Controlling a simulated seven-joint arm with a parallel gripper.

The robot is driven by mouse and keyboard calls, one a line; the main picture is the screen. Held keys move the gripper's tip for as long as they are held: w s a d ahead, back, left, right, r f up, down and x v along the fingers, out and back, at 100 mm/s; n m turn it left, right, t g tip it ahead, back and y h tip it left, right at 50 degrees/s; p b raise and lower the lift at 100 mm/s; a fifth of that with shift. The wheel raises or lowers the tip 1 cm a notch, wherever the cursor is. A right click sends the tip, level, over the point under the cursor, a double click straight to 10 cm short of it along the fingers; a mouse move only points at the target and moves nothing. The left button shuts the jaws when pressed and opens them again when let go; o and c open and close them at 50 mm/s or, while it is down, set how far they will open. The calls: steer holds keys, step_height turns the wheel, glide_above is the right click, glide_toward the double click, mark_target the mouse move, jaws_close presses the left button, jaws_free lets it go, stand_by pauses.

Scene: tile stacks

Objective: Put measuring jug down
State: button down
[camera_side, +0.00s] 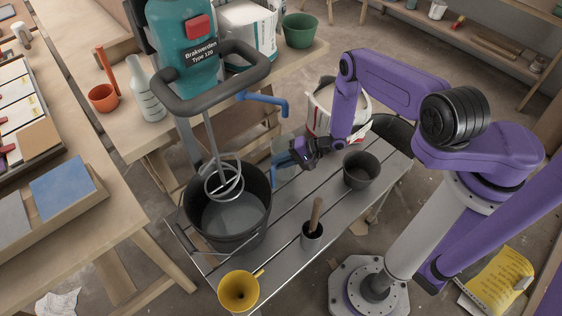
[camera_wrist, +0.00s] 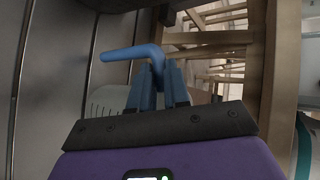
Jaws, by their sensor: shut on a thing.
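The measuring jug (camera_side: 284,146) is a pale see-through vessel over the back of the slatted metal bench (camera_side: 283,211), between the black bucket and my gripper. My gripper (camera_side: 281,166) reaches it from the right with blue fingers. In the wrist view my gripper (camera_wrist: 160,85) is shut on a blue bent part, which appears to be the jug's handle (camera_wrist: 128,52). Dark graduation marks show on the jug's pale wall (camera_wrist: 103,101) left of the fingers. The fingers partly hide the jug. I cannot tell whether its base touches the bench.
A black bucket (camera_side: 190,215) with a mixer whisk (camera_side: 222,182) stands left of the jug. A dark pot (camera_side: 361,170), a small cup (camera_side: 312,238) with a wooden handle and a yellow funnel (camera_side: 238,290) are also on the bench. A white tub (camera_side: 321,112) stands behind.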

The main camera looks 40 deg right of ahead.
steer(key=shift+f, duration=0.3)
steer(key=c, duration=1.1)
jaws_free()
